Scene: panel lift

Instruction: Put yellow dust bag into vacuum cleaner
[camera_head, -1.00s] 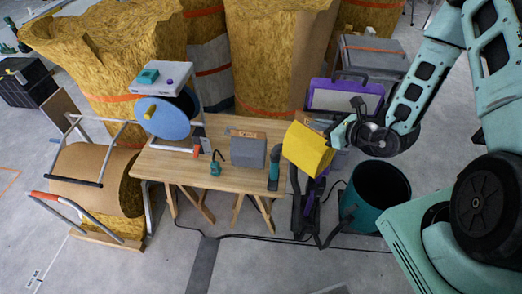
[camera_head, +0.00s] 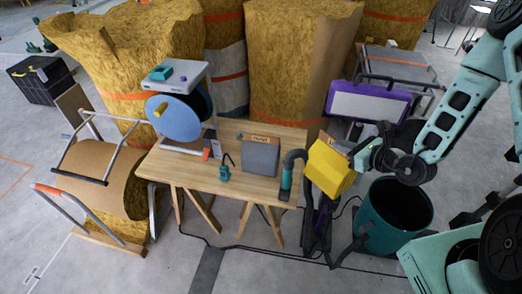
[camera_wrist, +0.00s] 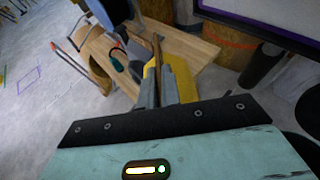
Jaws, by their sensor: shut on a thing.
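My gripper (camera_head: 358,155) is shut on the yellow dust bag (camera_head: 328,168) and holds it in the air just right of the wooden table's right end. In the wrist view the yellow bag (camera_wrist: 180,82) shows beyond the fingers (camera_wrist: 157,85), partly hidden by them. The vacuum cleaner appears to be the teal drum (camera_head: 372,236) with an open dark top, standing on the floor below and right of the bag. A purple-framed lid or panel (camera_head: 368,103) stands up behind it. The bag is apart from the drum.
The wooden table (camera_head: 215,180) carries a grey box (camera_head: 261,156), a teal hand tool (camera_head: 224,172), a black-and-teal hose nozzle (camera_head: 289,175) and a stand with a blue disc (camera_head: 176,118). Black hoses and cables lie on the floor between table and drum. Tall wood-textured containers (camera_head: 300,75) stand behind.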

